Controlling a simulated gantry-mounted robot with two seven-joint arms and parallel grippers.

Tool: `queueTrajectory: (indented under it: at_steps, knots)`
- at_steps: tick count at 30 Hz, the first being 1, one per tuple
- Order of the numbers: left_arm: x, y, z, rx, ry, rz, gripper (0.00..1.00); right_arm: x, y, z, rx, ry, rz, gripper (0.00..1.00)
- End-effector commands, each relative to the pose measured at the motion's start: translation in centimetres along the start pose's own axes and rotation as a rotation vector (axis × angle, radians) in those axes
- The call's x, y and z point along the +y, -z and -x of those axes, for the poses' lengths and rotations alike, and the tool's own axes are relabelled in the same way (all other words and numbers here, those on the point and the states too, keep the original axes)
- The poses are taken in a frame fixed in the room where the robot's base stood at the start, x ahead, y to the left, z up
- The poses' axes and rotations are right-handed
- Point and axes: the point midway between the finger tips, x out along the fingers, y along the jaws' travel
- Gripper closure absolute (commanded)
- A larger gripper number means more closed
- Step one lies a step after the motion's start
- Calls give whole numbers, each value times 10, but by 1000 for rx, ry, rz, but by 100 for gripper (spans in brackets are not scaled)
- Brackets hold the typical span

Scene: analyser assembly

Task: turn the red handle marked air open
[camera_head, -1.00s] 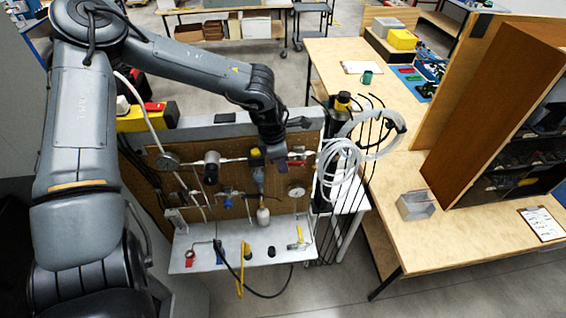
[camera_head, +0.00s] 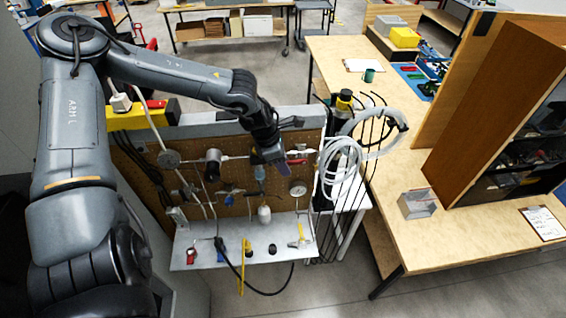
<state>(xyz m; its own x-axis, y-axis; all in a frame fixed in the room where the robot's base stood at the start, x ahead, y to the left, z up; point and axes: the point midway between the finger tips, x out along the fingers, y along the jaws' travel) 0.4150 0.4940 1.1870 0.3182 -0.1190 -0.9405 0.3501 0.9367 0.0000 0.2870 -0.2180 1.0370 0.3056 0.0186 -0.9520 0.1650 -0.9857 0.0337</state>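A small red handle (camera_head: 297,161) shows on the upper pipe line of the pegboard panel, just right of my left gripper. Any marking on it is too small to read. My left gripper (camera_head: 272,158) is in front of the upper pipe line, pointing down at the panel. It covers part of the pipe and the fittings there. Its fingers are too small and dark to tell whether they are open or shut, and contact with the pipe cannot be told. My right gripper is out of view.
The pegboard panel (camera_head: 237,205) carries gauges, pipes and a hanging bottle (camera_head: 264,214). A grey shelf (camera_head: 210,261) below holds small parts, one red (camera_head: 191,256). Coiled clear hose (camera_head: 341,170) and black rods stand right of the panel. A wooden bench (camera_head: 395,215) lies beyond.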

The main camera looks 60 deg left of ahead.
Motion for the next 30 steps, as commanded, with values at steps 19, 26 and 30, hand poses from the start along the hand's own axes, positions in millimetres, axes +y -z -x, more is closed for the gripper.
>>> queueTrajectory:
  at_steps: [19, 26, 30]
  knots:
    - [1, -1, 56, -3, -5, -2, 65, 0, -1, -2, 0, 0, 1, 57]
    - [1, 0, 90, -2, -3, -1, 65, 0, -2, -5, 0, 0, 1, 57]
    - [0, 0, 103, -1, -2, -1, 65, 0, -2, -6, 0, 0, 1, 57]
